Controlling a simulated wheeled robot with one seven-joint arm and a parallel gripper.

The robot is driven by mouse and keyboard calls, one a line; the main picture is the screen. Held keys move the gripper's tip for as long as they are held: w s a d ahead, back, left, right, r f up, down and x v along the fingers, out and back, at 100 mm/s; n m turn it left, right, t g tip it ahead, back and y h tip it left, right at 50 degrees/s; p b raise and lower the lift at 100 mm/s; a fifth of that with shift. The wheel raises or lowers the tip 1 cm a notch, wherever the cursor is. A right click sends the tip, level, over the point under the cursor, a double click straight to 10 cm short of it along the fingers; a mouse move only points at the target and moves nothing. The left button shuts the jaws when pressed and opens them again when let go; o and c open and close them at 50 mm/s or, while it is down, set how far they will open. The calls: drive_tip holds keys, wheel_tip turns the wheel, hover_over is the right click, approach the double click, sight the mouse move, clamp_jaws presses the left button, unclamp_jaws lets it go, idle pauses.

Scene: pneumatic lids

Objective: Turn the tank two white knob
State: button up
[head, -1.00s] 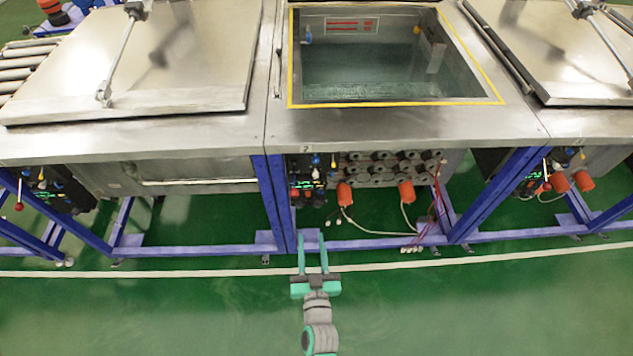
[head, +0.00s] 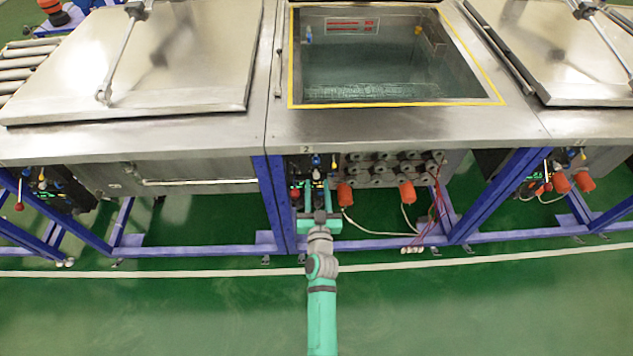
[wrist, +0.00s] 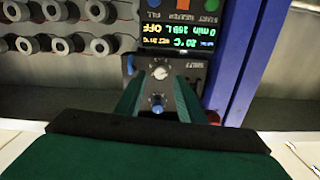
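Tank two (head: 400,122) is the middle tank in the head view, with a small 2 on its front edge and its top open. Its dark control panel (wrist: 195,75) fills the middle of the wrist view, which shows it upside down. The white knob (wrist: 160,72) is on this panel, and a blue knob (wrist: 157,109) shows below it in the picture. My gripper (wrist: 160,82) is open, one green finger to each side of the knobs. I cannot tell whether the fingertips touch the white knob. In the head view my gripper (head: 316,184) reaches under the tank's front edge.
A blue frame post (head: 273,205) stands close left of my gripper in the head view. Orange plugs (head: 345,194) with cables are close on the right. Grey pipe fittings (wrist: 60,44) show left of the panel in the wrist view. The green floor in front is clear.

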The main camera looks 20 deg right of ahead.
sight(316, 176)
drive_tip(key=shift+x, duration=1.4)
clamp_jaws()
drive_tip(key=shift+m, duration=0.3)
